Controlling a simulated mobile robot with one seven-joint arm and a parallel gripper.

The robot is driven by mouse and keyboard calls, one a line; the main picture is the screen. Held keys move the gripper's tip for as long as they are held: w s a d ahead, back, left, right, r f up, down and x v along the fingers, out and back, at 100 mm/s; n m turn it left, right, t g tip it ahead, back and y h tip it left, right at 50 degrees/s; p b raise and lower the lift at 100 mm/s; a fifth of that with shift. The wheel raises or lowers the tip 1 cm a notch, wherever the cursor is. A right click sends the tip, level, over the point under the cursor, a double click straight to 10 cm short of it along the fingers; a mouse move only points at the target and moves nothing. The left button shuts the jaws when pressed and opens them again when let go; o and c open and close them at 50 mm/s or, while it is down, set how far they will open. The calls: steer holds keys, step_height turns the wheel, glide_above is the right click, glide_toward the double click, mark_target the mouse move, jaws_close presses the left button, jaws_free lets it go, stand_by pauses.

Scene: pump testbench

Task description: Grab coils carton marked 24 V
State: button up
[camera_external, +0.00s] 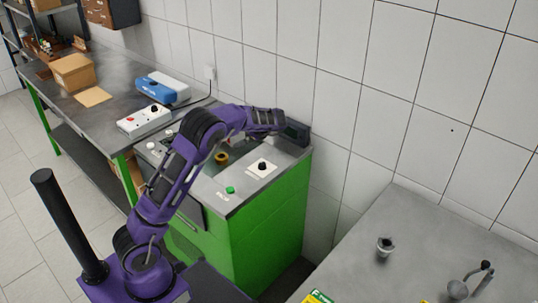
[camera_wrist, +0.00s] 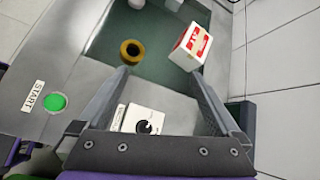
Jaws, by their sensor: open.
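A white carton with red panels (camera_wrist: 190,46) stands on the bench top in the wrist view, near the right finger's tip. Its marking is too small to read, so I cannot tell whether it says 24 V. In the external view my wrist is over the back of the green bench, and the fingers are hard to make out.
A yellow-brown ring (camera_wrist: 131,51) lies left of the carton. A black knob on a white plate (camera_wrist: 146,122) and a green START button (camera_wrist: 55,102) are close by. The tiled wall (camera_wrist: 285,50) is close on the right. A grey table (camera_external: 430,235) stands at the right.

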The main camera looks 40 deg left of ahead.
mark_target(241, 136)
steer(key=w+a+f+m+t+y, duration=0.2)
steer(key=w+a+f+m+y, duration=0.15)
steer(key=w+m, duration=0.3)
steer(key=b+x, duration=0.2)
steer(key=x, duration=1.5)
steer(key=shift+w+d+f, duration=0.1)
steer(key=shift+w+f, duration=0.05)
steer(key=c, duration=1.6)
